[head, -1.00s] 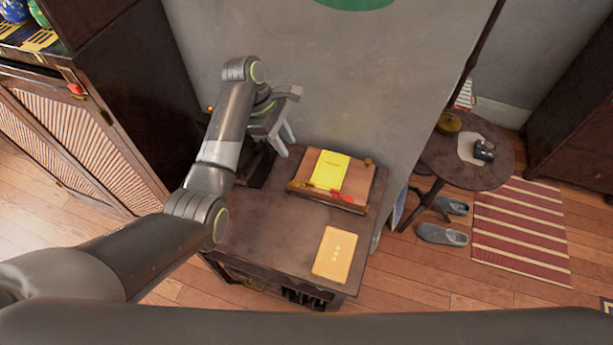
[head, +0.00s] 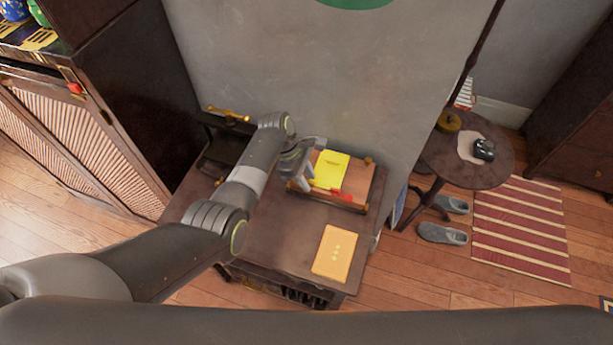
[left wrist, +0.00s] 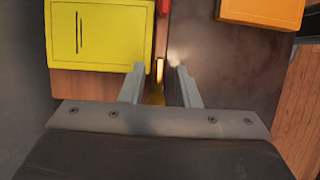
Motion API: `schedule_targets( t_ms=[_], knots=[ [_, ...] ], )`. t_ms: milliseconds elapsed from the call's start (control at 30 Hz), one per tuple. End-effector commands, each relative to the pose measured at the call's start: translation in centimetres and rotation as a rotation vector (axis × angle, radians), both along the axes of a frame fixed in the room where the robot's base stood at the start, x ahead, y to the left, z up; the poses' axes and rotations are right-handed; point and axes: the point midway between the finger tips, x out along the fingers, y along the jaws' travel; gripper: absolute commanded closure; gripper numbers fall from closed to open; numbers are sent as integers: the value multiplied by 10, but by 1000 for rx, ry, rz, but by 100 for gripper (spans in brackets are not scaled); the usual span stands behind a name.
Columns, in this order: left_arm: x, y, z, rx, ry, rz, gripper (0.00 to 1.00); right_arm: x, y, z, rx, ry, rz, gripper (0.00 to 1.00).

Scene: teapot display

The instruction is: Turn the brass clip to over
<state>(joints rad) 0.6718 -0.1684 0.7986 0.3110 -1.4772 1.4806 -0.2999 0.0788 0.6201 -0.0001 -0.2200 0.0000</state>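A wooden board (head: 357,178) on the small dark table holds a yellow card (head: 330,168); the card also shows in the left wrist view (left wrist: 98,35). A red piece (head: 342,196) lies at the board's front edge. Brass-coloured metal (left wrist: 157,98) shows low between my left fingers; I cannot tell whether it is the clip or which way it is turned. My left gripper (head: 308,181) is over the board's left front part. In the left wrist view the gripper (left wrist: 160,68) has its fingers apart, with nothing visibly clamped. My right gripper is out of view.
An orange card (head: 337,254) lies on the table (head: 275,240) front right of the board. A brass handle-like piece (head: 228,114) is at the back left. A round side table (head: 480,178) stands to the right. The table's front middle is clear.

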Motion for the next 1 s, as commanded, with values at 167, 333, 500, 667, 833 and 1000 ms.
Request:
schedule_targets(
  t_ms=[167,333,500,667,833,1000],
  knots=[
    [0,0,0,0,-1,0,71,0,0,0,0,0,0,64],
    [0,0,0,0,-1,0,91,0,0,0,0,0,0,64],
    [0,0,0,0,0,0,100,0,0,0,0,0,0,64],
    [0,0,0,0,-1,-4,100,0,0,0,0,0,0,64],
    [1,0,0,1,0,-39,100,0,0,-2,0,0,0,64],
    [2,0,-1,1,-1,-126,100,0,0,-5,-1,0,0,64]
  ],
)
